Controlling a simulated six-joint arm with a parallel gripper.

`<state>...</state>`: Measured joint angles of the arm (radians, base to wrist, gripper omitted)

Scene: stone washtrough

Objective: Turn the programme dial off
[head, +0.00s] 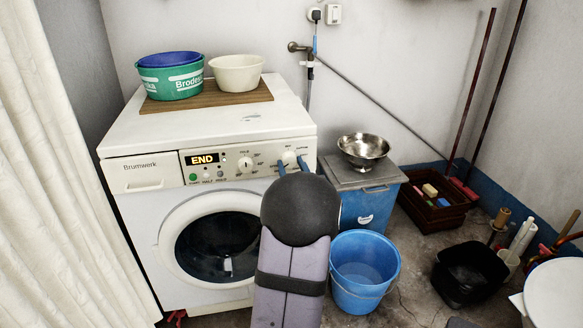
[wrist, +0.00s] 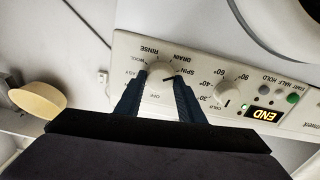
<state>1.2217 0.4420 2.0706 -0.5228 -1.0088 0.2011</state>
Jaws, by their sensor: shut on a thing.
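The programme dial (head: 289,158) is a round white knob at the right end of the washing machine's (head: 130,218) control panel. In the wrist view, upside down, the dial (wrist: 158,73) has labels around it, among them RINSE, DRAIN, SPIN, WOOL and OFF. Its dark mark points to the right there, near SPIN. My gripper (head: 291,166) reaches the panel from the front, one blue finger on each side of the dial. In the wrist view my gripper (wrist: 157,88) is shut on the dial. The display (head: 203,158) reads END.
A temperature dial (head: 245,164) and small buttons sit left of the programme dial. Green and cream tubs stand on a board (head: 206,97) on top. A blue box (head: 372,208) with a steel bowl (head: 363,150) and a blue bucket (head: 364,270) stand to the right.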

